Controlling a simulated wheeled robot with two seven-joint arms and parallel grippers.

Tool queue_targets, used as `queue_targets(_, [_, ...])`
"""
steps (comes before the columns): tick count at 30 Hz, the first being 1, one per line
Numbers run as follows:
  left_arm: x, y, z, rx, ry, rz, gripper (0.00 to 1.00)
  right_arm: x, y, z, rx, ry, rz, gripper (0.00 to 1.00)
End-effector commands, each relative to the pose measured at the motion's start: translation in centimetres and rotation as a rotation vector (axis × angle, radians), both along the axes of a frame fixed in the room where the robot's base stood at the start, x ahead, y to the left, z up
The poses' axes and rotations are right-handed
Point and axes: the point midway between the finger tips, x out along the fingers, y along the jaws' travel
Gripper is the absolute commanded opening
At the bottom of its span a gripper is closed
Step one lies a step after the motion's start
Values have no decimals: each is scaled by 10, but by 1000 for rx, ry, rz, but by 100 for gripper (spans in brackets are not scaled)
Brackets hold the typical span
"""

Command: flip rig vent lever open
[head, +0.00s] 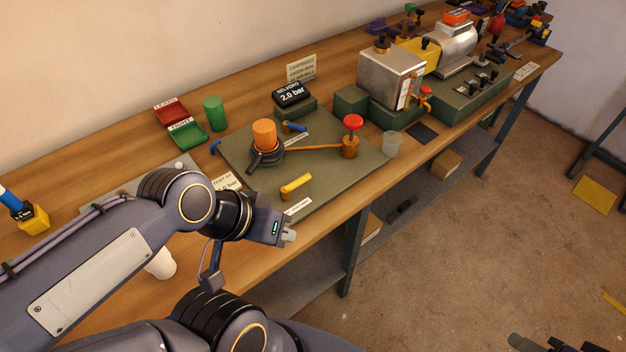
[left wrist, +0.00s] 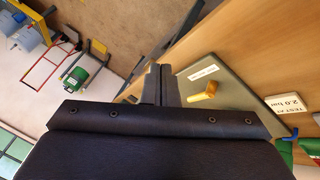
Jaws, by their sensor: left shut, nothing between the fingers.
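The green rig plate (head: 345,173) lies on the wooden bench. Near its front edge a yellow lever (head: 295,184) lies beside a small white label; the lever also shows in the left wrist view (left wrist: 203,92). A blue lever (head: 294,127) sits farther back by another label. I cannot read which label names the vent. My left gripper (head: 289,236) is shut and empty, apart from the yellow lever, on its near side. In the left wrist view its closed fingers (left wrist: 160,84) are left of the lever. A dark shape at the lower right may be my right gripper (head: 555,344), mostly cut off.
An orange cylinder (head: 264,134) and a red knob (head: 352,122) on a brass valve stand up from the plate. A clear cup (head: 391,144) stands by the plate's right corner. A white cup (head: 161,264) is near my left arm.

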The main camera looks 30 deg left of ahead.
Motion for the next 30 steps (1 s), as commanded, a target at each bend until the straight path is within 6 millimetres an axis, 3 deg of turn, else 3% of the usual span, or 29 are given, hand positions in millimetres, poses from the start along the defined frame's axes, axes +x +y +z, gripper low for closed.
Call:
queue_targets(5, [2, 0, -9, 70, 82, -70, 0, 0, 0, -7, 0, 0, 0, 36])
queue_targets(8, [9, 2, -18, 202, 201, -167, 0, 0, 0, -17, 0, 0, 0, 36])
queue_targets(14, [53, 1, -23, 633, 385, -324, 0, 0, 0, -39, 0, 0, 0, 36])
queue_targets(21, [113, -38, -9, 1047, 345, -336, 0, 0, 0, -54, 0, 0, 0, 36])
queue_targets(24, [125, -51, -5, 1123, 313, -323, 0, 0, 0, -56, 0, 0, 0, 36])
queue_targets(30, [130, -57, -1, 1160, 294, -310, 0, 0, 0, -56, 0, 0, 0, 36])
